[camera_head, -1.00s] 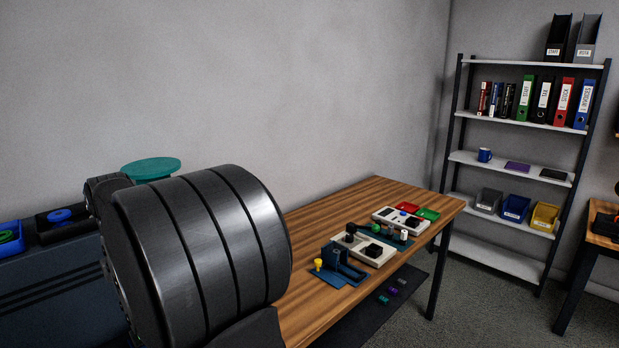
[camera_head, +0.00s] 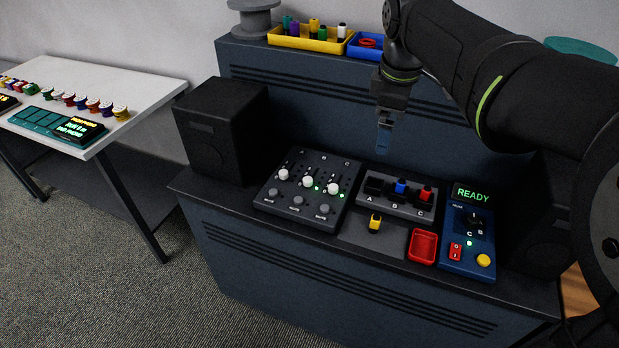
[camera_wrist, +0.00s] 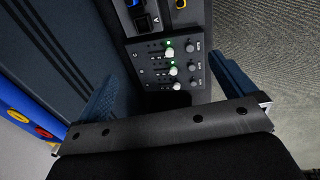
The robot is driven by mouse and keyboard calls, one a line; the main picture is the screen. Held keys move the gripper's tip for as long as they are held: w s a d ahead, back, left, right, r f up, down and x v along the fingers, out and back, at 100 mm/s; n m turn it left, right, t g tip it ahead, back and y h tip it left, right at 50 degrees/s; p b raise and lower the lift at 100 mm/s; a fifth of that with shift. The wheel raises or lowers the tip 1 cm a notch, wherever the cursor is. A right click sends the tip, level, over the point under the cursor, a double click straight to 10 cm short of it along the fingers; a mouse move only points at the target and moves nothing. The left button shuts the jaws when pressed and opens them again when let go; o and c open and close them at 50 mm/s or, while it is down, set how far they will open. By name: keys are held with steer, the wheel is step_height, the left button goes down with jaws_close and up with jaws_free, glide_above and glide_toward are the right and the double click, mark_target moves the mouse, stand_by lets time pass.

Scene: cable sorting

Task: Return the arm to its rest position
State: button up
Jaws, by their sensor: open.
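My gripper (camera_head: 384,135) hangs in the air above the dark blue console (camera_head: 330,290), its blue fingers pointing down behind the socket block with slots A, B and C (camera_head: 397,210). In the wrist view its two blue fingers (camera_wrist: 165,85) stand wide apart with nothing between them. The slider panel (camera_wrist: 168,65) with white knobs lies beyond the fingers there. My arm reaches in from the right side of the head view. It touches nothing that I can see.
A black box (camera_head: 222,130) stands left of the slider panel. A blue control box (camera_head: 468,240) reads READY. A yellow plug (camera_head: 375,223) and a red tray (camera_head: 423,246) lie in front of the socket block. A yellow bin (camera_head: 308,40) sits on the raised back shelf.

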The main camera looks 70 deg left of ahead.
steer(key=s+a+r+y, duration=0.1)
steer(key=s+a+r, duration=0.1)
steer(key=s, duration=0.5)
steer(key=s+a+r+y, duration=0.2)
steer(key=s, duration=0.4)
steer(key=s+x, duration=0.1)
steer(key=x, duration=0.9)
steer(key=shift+w, duration=0.3)
steer(key=v, duration=1)
steer(key=shift+a, duration=0.15)
